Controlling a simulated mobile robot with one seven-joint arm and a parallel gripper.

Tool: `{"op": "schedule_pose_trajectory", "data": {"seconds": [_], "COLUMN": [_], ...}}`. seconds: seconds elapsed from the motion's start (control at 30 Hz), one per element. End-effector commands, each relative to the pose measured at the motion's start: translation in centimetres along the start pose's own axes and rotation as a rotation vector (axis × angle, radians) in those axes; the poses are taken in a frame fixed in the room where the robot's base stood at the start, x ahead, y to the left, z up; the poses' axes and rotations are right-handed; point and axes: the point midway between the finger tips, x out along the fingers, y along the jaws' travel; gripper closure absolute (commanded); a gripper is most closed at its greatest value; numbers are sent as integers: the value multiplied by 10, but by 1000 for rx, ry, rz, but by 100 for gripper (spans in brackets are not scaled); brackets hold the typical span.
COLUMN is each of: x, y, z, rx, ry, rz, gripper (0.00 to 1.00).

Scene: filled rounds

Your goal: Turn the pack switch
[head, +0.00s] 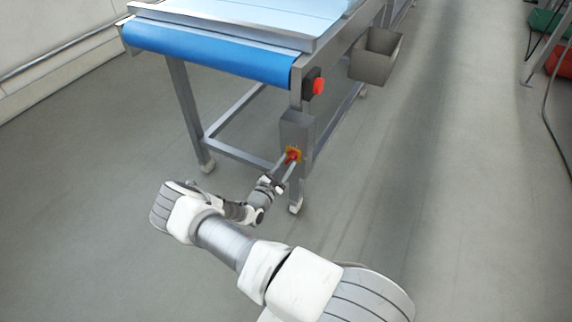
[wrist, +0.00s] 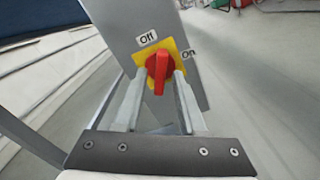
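The pack switch is a red rotary handle (wrist: 158,68) on a yellow plate (wrist: 177,50), set on a grey metal box. An "Off" label (wrist: 148,38) is above the plate and an "On" label (wrist: 188,53) is at its right. The handle stands about upright in the wrist view, its top end nearer the "Off" label. My gripper (wrist: 159,80) is at the switch, one finger on each side of the handle. The fingers look open, with narrow gaps beside the handle. The switch (head: 292,155) also shows in the head view, partly covered by my gripper (head: 283,163).
The grey box (head: 296,130) is on the leg of a conveyor with a blue belt (head: 215,53). A red stop button (head: 318,86) is above it. A grey bin (head: 375,57) hangs at the conveyor's side. The floor (head: 430,190) at right is clear.

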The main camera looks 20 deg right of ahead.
Motion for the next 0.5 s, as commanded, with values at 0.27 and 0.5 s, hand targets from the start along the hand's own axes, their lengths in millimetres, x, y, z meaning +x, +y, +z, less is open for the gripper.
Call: {"op": "schedule_pose_trajectory", "data": {"seconds": [0.27, 0.5], "x": [0, 0], "y": [0, 0], "z": [0, 0], "rx": [0, 2], "ry": [0, 0], "rz": [0, 0], "gripper": [100, 100]}}
